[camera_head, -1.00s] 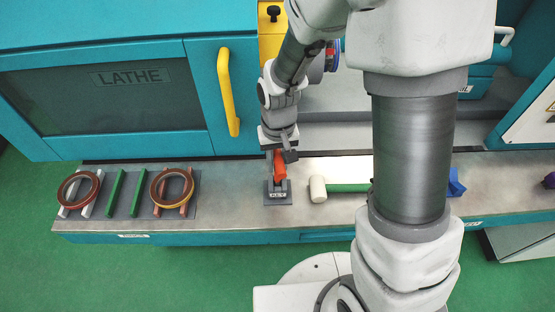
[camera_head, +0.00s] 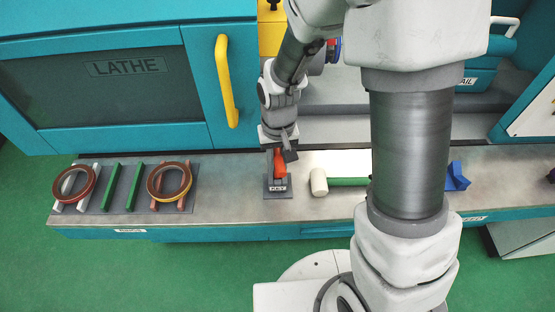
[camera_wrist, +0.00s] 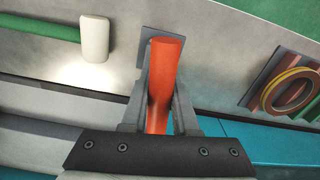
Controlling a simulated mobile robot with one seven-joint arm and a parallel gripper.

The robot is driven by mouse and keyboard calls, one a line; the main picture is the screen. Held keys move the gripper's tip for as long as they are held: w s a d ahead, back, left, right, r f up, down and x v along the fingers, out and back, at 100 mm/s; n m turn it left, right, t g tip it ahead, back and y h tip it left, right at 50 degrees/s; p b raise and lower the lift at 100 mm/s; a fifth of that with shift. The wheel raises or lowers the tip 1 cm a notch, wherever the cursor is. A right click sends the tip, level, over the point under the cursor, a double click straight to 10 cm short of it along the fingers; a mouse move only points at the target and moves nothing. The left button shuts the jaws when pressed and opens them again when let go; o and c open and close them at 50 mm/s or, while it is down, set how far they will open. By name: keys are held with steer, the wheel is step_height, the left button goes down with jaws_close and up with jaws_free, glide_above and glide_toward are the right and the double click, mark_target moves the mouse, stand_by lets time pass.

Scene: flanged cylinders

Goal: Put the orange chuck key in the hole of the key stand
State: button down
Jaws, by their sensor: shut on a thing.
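The orange chuck key (camera_head: 280,165) is upright or nearly so above the grey key stand (camera_head: 278,192) in the head view. In the wrist view the orange chuck key (camera_wrist: 164,75) runs between the fingers of my gripper (camera_wrist: 163,95), which is shut on it. My gripper (camera_head: 279,156) is at the key's upper part in the head view. Only a corner of the key stand (camera_wrist: 147,36) shows behind the key in the wrist view. The hole is hidden, so I cannot tell whether the key's lower end is in it.
A mallet with a white head (camera_head: 319,182) and green handle (camera_head: 348,182) lies right of the stand. Rings on a grey rack (camera_head: 128,200) are at the left. A blue block (camera_head: 457,177) is at the right. The lathe door handle (camera_head: 227,82) juts out behind.

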steer(key=shift+f+b, duration=0.45)
steer(key=shift+f, duration=0.15)
steer(key=c, duration=0.6)
jaws_free()
steer(key=shift+r, duration=0.15)
step_height(320, 180, up, 17)
steer(key=p, duration=0.2)
steer(key=shift+s, duration=0.15)
steer(key=shift+r, duration=0.1)
steer(key=s+d+r+m+t, duration=0.1)
steer(key=s+d+r+t, duration=0.4)
steer(key=s+d+r, duration=0.5)
steer(key=shift+s+d, duration=0.3)
steer(key=shift+s, duration=0.7)
